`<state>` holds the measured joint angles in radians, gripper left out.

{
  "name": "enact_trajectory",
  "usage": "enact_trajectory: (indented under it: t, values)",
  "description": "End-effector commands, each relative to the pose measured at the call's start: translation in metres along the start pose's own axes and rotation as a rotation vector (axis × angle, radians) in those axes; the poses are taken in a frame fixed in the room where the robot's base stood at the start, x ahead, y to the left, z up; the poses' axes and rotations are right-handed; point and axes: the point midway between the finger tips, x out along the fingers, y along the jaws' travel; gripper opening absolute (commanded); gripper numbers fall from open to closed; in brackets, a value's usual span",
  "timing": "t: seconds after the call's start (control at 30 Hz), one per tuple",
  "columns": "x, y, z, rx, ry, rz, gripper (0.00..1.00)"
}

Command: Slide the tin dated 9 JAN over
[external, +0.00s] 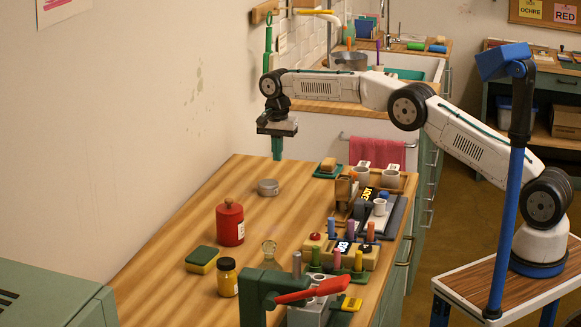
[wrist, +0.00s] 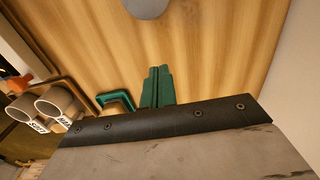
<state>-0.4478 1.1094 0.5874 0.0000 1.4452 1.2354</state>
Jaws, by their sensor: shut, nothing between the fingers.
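A small round grey tin (external: 268,187) stands on the wooden table, left of the table's middle and toward the back. No date is readable on it. In the wrist view a grey round shape, likely the same tin (wrist: 146,6), is cut off by the top edge. My gripper (external: 277,158) points down above the back of the table, behind the tin and apart from it. Its green fingers are together and empty; they also show in the wrist view (wrist: 157,72).
A red canister (external: 230,226), a yellow jar (external: 228,280) and a sponge (external: 202,260) stand at the front left. The wood around the tin is clear.

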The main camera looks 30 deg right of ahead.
Motion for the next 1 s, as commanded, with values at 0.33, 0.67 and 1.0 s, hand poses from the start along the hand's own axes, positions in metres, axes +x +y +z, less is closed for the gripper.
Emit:
enact_trajectory:
  t: [0.33, 0.67, 1.0]
  values:
    - [0.062, -0.001, 0.011, -0.005, 0.000, -0.001, 0.00]
    - [0.062, 0.000, 0.039, -0.002, 0.000, 0.000, 0.00]
    - [0.062, 0.000, 0.041, -0.002, 0.000, -0.001, 0.00]
